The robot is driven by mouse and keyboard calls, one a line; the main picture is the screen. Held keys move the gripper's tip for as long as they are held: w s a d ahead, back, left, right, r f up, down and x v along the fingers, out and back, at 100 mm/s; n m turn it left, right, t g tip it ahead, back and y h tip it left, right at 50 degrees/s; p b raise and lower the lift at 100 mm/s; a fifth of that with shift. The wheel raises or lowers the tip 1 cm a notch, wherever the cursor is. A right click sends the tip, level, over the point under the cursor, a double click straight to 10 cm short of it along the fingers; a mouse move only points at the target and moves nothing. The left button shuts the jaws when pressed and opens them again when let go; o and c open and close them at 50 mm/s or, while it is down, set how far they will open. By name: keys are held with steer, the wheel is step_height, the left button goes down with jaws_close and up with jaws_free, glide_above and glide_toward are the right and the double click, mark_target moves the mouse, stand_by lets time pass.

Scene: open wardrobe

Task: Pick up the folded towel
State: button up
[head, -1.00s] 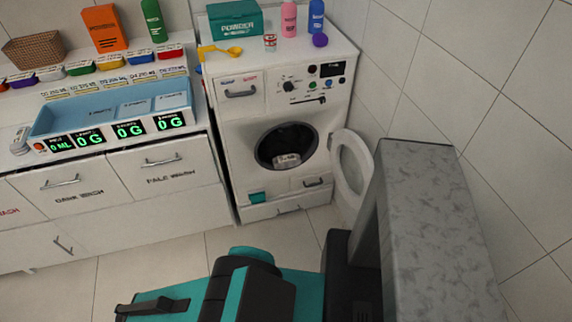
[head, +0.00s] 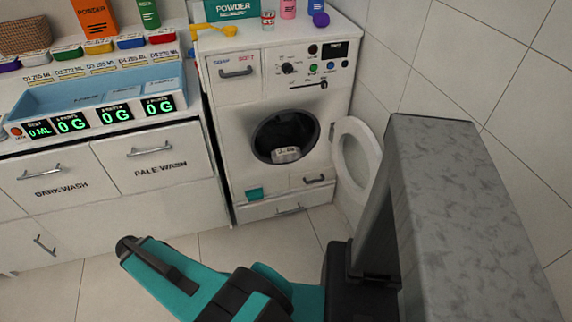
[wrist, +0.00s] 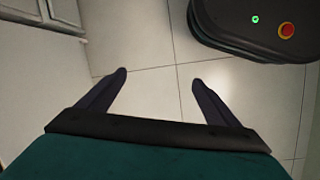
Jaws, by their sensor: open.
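I see no thing that is clearly a folded towel. A small pale item with dark marks (head: 286,155) lies in the mouth of the washing machine's dark drum (head: 285,132); I cannot tell whether it is cloth. My gripper (wrist: 158,76) is open and empty in the wrist view, its two dark fingers spread above bare floor tiles. In the head view my teal and black arm reaches left across the lower middle, well short of the machine; the fingers do not show clearly there.
The washing machine (head: 235,138) has its round door (head: 357,160) swung open to the right. A counter with a blue tray (head: 60,100) and labelled drawers (head: 150,157) stands left. Bottles and a powder box (head: 232,9) stand on top. The floor (head: 95,290) before them is clear.

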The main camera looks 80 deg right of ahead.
steer(key=s+d+n+h+b, duration=0.1)
steer(key=s+d+h+b, duration=0.15)
steer(key=d+b, duration=0.9)
steer(key=s+d+h+b, duration=0.15)
steer(key=s+d, duration=0.25)
steer(key=d, duration=1.6)
steer(key=s+d+r+g+h+b, duration=0.1)
steer(key=s+d+r+b, duration=0.1)
steer(key=s+d+b, duration=0.5)
steer(key=s+d+r+g+h+b, duration=0.1)
steer(key=s+d+r+h+b, duration=0.15)
steer(key=s+d, duration=0.75)
steer(key=s+d+r+n, duration=0.1)
steer(key=s+d+r, duration=0.1)
steer(key=r, duration=0.5)
steer(key=shift+s+d+r+n+g+b, duration=0.3)
steer(key=shift+s+d+n+b, duration=0.1)
steer(key=shift+s, duration=0.3)
steer(key=shift+f, duration=0.1)
